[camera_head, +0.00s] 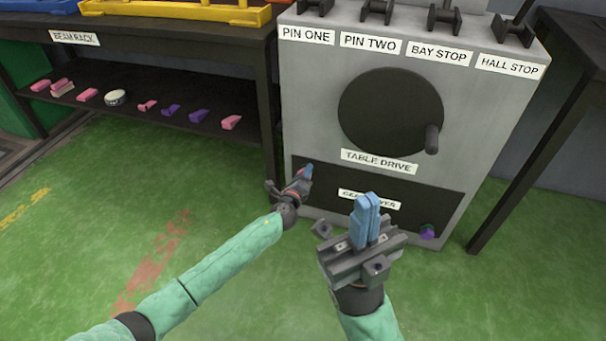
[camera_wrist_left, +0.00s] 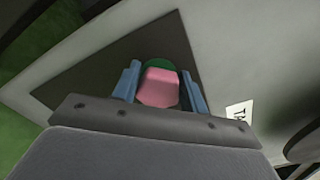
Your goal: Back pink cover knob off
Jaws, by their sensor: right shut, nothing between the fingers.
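The dark cover panel (camera_head: 330,180) is on the lower front of the grey machine, its label partly hidden by my right gripper. My left gripper (camera_head: 306,172) is at the panel's upper left corner. In the left wrist view, a pink knob (camera_wrist_left: 159,88) on a green base (camera_wrist_left: 156,64) sits between the two blue fingers of my left gripper (camera_wrist_left: 160,90). The fingers are apart, one on each side of it, with a narrow gap visible at the left finger. My right gripper (camera_head: 367,215) is shut and empty in front of the panel.
A purple knob (camera_head: 428,231) is at the panel's lower right. Above are the table drive wheel (camera_head: 390,110) with its handle and a row of levers. A rack (camera_head: 170,75) at left holds pink and purple pieces on its lower shelf. Green floor is open in front.

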